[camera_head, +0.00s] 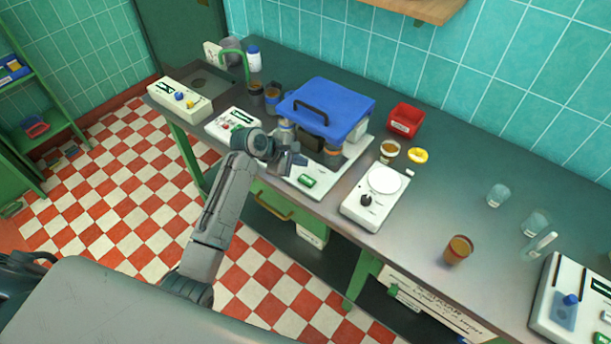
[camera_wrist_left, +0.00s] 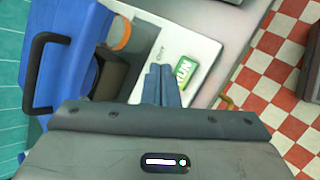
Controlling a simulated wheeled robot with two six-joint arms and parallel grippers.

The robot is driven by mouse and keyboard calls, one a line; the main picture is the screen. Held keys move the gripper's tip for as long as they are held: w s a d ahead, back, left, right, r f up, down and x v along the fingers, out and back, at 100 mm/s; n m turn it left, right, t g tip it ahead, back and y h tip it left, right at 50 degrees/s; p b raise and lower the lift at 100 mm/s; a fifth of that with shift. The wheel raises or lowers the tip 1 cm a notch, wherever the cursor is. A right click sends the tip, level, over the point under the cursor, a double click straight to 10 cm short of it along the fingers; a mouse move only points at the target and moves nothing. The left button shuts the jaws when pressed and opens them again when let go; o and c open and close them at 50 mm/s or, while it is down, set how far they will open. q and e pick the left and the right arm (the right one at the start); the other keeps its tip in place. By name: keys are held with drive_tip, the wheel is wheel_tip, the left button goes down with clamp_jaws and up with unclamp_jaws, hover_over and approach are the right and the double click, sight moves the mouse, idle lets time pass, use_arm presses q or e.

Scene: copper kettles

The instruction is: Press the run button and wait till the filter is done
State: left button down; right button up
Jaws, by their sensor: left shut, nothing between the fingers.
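The filter machine has a blue lid (camera_head: 325,108) with a black handle and a white base (camera_head: 330,178) on the counter. In the left wrist view the blue lid (camera_wrist_left: 78,60) is at the left. The green run button (camera_head: 306,181) is on the front of the base; it reads RUN in the left wrist view (camera_wrist_left: 185,70). My left gripper (camera_head: 298,160) is shut and empty above the base, just behind the button in the head view. In the wrist view its fingertips (camera_wrist_left: 160,72) appear beside the button; I cannot tell whether they touch it. My right gripper is not in view.
A white scale (camera_head: 375,195) stands right of the machine, with a brown-filled jar (camera_head: 389,151), a yellow ring (camera_head: 417,155) and a red bin (camera_head: 405,119) behind. White devices (camera_head: 232,122) stand left. A brown cup (camera_head: 458,249) and glass beakers (camera_head: 498,195) are further right. Counter between is clear.

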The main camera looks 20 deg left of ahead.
use_arm(q)
drive_tip(key=r, duration=0.1)
drive_tip(key=w+r+n, duration=0.1)
drive_tip(key=shift+w+d+r, duration=0.1)
drive_tip(key=shift+d+r, duration=0.2)
drive_tip(key=b, duration=0.9)
hover_over(303, 181)
wheel_tip(303, 181, down, 7)
drive_tip(key=shift+w+f, duration=0.1)
drive_tip(key=shift+f, duration=0.85)
